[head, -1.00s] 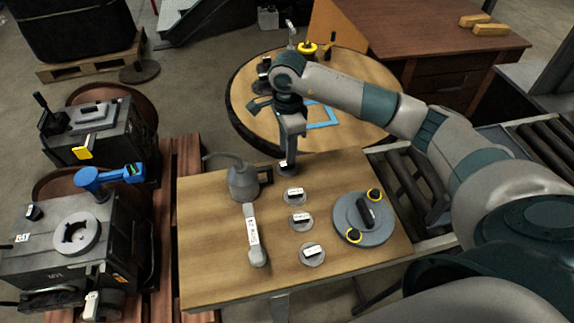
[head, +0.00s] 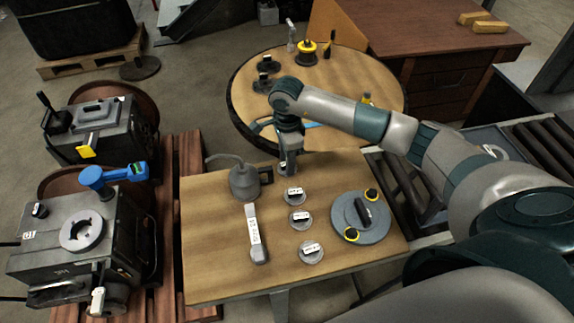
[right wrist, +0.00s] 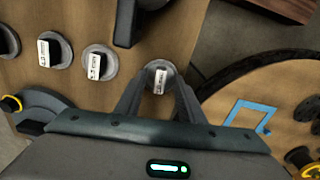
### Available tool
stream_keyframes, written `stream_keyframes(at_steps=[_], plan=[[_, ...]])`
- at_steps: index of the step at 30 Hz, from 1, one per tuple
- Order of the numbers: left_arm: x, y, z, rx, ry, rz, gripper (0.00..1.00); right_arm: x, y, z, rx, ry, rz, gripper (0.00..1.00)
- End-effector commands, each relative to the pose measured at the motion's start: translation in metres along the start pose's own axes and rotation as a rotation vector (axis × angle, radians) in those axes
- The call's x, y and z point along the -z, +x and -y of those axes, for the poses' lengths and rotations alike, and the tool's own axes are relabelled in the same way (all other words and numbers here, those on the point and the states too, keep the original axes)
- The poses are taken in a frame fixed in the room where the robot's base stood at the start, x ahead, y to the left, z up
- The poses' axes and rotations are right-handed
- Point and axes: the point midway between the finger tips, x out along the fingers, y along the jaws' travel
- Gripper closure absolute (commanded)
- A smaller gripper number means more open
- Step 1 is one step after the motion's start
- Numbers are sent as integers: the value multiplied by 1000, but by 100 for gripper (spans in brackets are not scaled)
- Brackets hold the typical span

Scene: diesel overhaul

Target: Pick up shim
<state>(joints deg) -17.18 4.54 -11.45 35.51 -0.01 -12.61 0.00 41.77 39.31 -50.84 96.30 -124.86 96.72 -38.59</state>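Several shims, round grey discs with a dark block and white label on top, stand in a row on the wooden workbench (head: 215,275). Three are clear in the head view: one (head: 294,195), a middle one (head: 299,217) and a near one (head: 311,252). The farthest shim (right wrist: 160,77) is at the bench's back edge, mostly hidden by my right gripper in the head view. My right gripper (head: 288,170) points down over it. In the right wrist view its open fingers (right wrist: 158,92) stand on either side of the labelled block, with no clear contact. My left gripper is out of view.
A large grey disc with yellow-ringed knobs (head: 361,217) is at right. A round table (head: 245,100) with a blue frame stands behind.

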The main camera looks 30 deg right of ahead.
Motion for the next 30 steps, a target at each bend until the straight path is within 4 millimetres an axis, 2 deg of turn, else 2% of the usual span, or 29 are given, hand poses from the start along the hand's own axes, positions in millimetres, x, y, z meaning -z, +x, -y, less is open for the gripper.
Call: stream_keyframes(at_steps=[5,9,23,30], plan=[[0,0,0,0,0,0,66,0,0,0,0,0,0,67],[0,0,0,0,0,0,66,0,0,0,0,0,0,100],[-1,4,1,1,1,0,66,0,-4,1,2,0,0,100],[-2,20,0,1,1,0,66,0,-27,2,5,-1,1,100]])
